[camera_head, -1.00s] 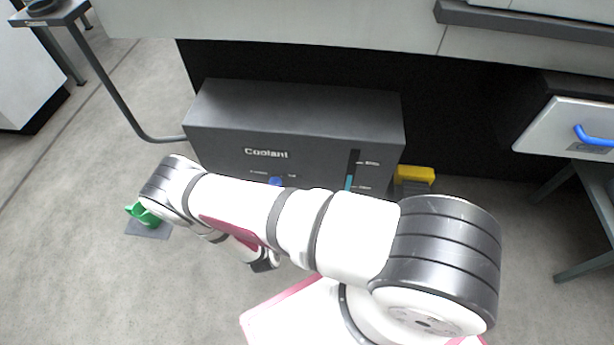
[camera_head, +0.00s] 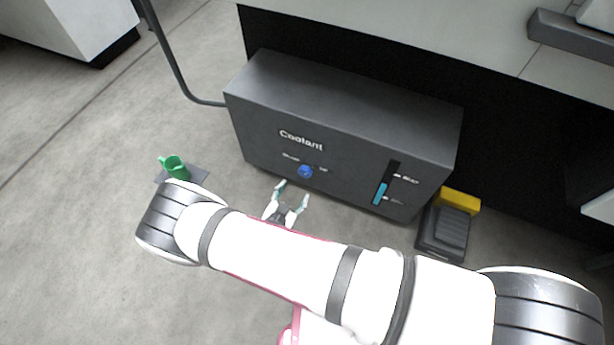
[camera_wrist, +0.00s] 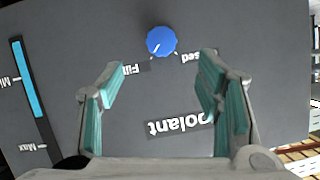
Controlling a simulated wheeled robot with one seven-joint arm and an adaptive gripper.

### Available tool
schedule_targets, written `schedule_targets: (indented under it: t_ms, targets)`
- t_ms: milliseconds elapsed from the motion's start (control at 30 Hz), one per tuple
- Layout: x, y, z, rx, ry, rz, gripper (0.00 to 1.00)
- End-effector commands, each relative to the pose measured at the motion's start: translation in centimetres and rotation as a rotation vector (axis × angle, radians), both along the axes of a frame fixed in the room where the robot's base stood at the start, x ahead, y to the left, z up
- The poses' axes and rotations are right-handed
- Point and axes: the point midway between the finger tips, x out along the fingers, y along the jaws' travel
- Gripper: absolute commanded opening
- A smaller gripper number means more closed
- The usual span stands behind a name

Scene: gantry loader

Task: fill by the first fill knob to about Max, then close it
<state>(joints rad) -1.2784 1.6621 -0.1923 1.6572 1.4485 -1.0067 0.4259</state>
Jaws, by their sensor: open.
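The grey Coolant box (camera_head: 350,125) has a blue fill knob (camera_head: 305,172) on its front, with Closed and Fill labels above it. In the wrist view the knob (camera_wrist: 161,41) appears upside down, and its white mark points toward the Fill side. The level gauge (camera_head: 386,183) has a teal column; in the wrist view the gauge (camera_wrist: 27,80) shows its end between Min and Max. My gripper (camera_head: 292,190) is open and empty, in front of the box just below the knob. In the wrist view my gripper's fingers (camera_wrist: 160,85) are apart, with the knob beyond them, untouched.
A yellow and black pedal-like block (camera_head: 447,228) stands on the floor right of the box. A green cup-like thing (camera_head: 174,167) is on a dark floor plate at left. A bent grey pipe (camera_head: 175,65) runs beside the box.

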Motion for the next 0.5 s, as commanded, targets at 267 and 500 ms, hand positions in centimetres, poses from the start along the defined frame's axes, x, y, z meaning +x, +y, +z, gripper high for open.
schedule_targets:
  t_ms: [267,500]
  targets:
    - [5.0,-1.4,-2.4,0.001,-0.001,-0.001,0.59]
    - [8.2,-2.2,-3.6,0.002,0.000,-0.001,0.59]
